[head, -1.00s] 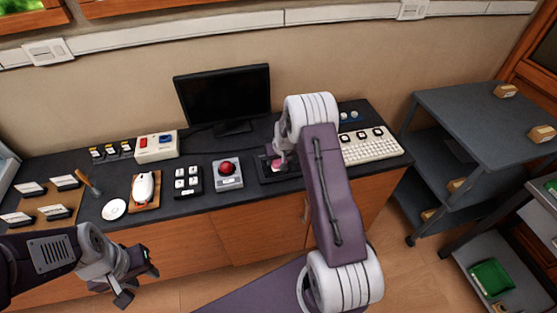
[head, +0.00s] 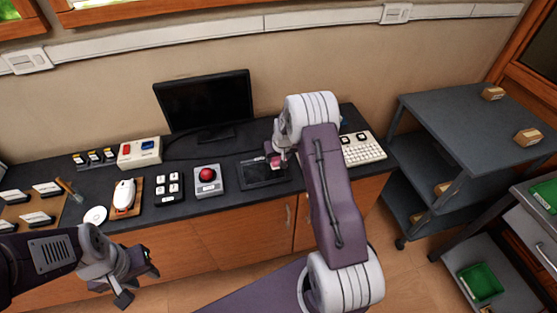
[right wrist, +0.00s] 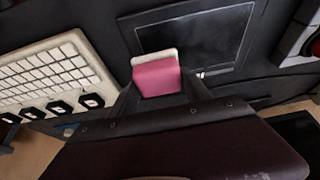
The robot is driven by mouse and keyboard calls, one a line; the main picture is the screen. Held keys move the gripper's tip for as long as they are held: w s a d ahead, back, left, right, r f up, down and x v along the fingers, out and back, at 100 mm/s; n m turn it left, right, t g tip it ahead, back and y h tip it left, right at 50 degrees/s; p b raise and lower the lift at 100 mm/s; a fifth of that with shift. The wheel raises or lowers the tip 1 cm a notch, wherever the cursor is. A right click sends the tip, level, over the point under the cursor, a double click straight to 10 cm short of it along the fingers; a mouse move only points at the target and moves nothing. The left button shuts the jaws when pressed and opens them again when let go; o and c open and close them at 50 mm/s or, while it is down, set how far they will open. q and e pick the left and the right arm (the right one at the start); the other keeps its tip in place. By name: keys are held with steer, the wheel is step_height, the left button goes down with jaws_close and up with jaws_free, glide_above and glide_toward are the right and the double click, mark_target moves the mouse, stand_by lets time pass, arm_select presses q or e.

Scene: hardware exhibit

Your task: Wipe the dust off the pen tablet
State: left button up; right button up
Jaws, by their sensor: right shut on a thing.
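The pen tablet (head: 256,173) is a flat black slab with a dark grey panel, lying on the dark desk. It fills the upper middle of the right wrist view (right wrist: 205,38). My right gripper (head: 279,160) is shut on a pink block with a white end (right wrist: 157,76). The block overlaps the tablet's edge on the keyboard side; I cannot tell whether it touches the surface. The gripper hides part of the tablet in the head view. I cannot make out dust clearly. My left gripper (head: 138,279) is open and empty, in front of the desk.
A white keyboard (head: 363,149) lies right of the tablet. A grey box with a red ball (head: 207,178) stands left of it. A monitor (head: 203,101) stands behind. A keypad, a mouse and a disc lie further left. A grey cart (head: 470,118) stands at right.

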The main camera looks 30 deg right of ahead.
steer(key=r+p, duration=0.1)
steer(key=r, duration=0.2)
steer(key=shift+a+p, duration=0.35)
steer(key=shift+a, duration=0.05)
steer(key=shift+d+r+p, duration=0.2)
steer(key=shift+r+p, duration=0.35)
steer(key=shift+r, duration=0.05)
steer(key=shift+r+p, duration=0.3)
steer(key=shift+r, duration=0.1)
steer(key=shift+a+r, duration=0.15)
steer(key=shift+r, duration=0.2)
